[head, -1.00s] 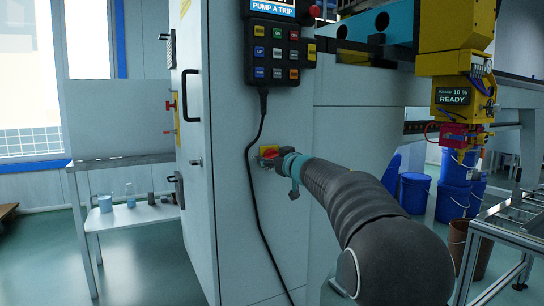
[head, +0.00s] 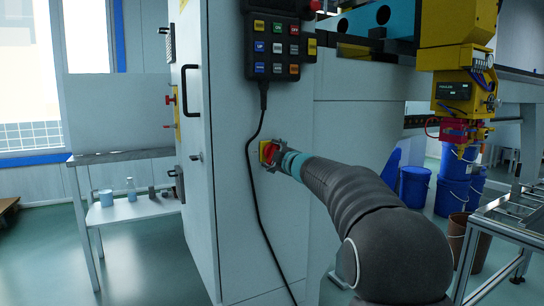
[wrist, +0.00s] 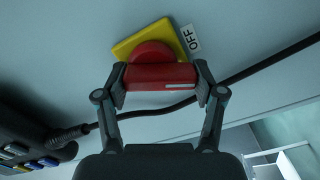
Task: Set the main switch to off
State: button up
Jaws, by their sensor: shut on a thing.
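The main switch (head: 268,152) is a red knob on a yellow plate, on the side of the grey cabinet. In the wrist view the red handle (wrist: 160,76) lies crosswise in front of the yellow plate (wrist: 135,42). The white mark on the handle is at its right end, towards the side where the OFF label (wrist: 190,38) sits. My gripper (wrist: 160,84) has one finger at each end of the handle and is shut on it. In the head view my gripper (head: 277,156) partly hides the switch.
The yellow machine's display (head: 453,91) is dark. A side table (head: 125,210) stands left; blue buckets (head: 414,188) stand right.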

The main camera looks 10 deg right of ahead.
jog(key=n+b, duration=0.1)
jog(key=n, duration=0.4)
jog(key=shift+f, duration=0.15)
dwell(0.4)
jog(key=o, duration=1.1)
jog(key=shift+o, duration=0.2)
jog(key=shift+d, duration=0.1)
jog(key=v, duration=1.2)
